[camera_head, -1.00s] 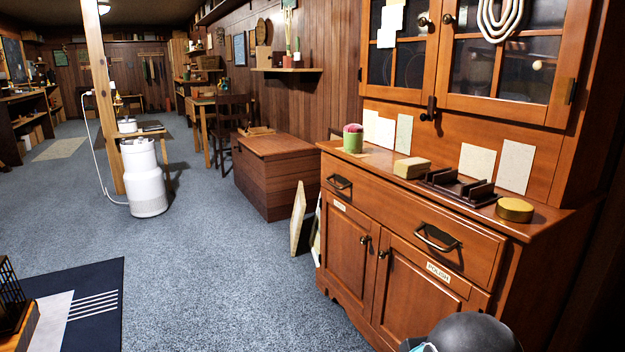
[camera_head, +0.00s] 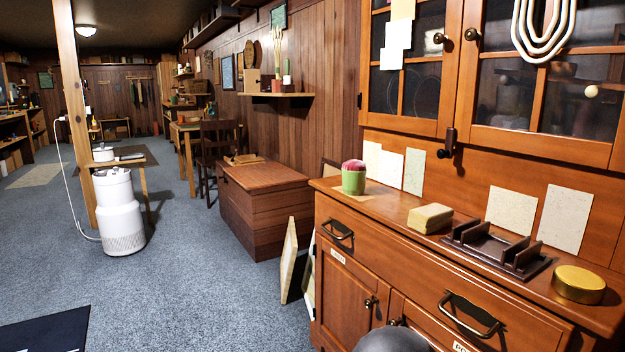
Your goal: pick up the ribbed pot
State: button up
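A small green pot (camera_head: 353,182) with a pink, rounded top stands upright at the left end of the wooden hutch's counter (camera_head: 398,205). It is the likeliest ribbed pot, but ribs are too small to make out. A second small pot (camera_head: 287,85) holding tall pale stems stands on the wall shelf (camera_head: 262,95) farther back. My gripper is not in view. Only a dark rounded part, likely of my arm, shows at the bottom edge, well below the counter.
Right of the green pot are a yellowish block (camera_head: 430,218), a dark slotted rack (camera_head: 497,250) and a round gold tin (camera_head: 578,284). Panels (camera_head: 289,260) lean by the hutch's left side. A wooden chest (camera_head: 263,205) stands behind.

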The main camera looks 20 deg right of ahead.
aim_at(354, 171)
jog(key=u, duration=0.7)
jog(key=i, duration=3.55)
jog(key=z, duration=2.85)
